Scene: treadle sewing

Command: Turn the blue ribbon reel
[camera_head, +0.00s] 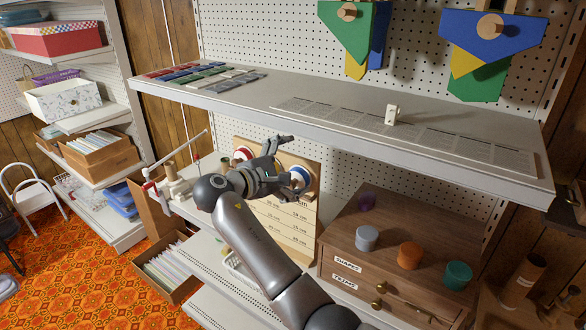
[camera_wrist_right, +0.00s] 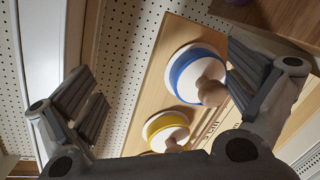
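The blue ribbon reel (camera_wrist_right: 182,62) is a white disc with a blue ring and a round wooden knob (camera_wrist_right: 211,90), mounted on a wooden board (camera_head: 290,228) below the shelf. In the head view the reel (camera_head: 298,176) is partly hidden by my right gripper (camera_head: 286,164). In the wrist view my right gripper (camera_wrist_right: 168,88) is open, its fingers wide apart. The right finger is close to the knob and overlaps the reel's edge; I cannot tell whether it touches. Nothing is between the fingers that I can see gripped. My left gripper is not in view.
A yellow reel (camera_wrist_right: 158,124) is beside the blue one, and a red-rimmed reel (camera_head: 242,153) is on the board's left. The shelf (camera_head: 350,118) overhangs the gripper. A wooden drawer cabinet (camera_head: 395,215) with coloured tins stands to the right.

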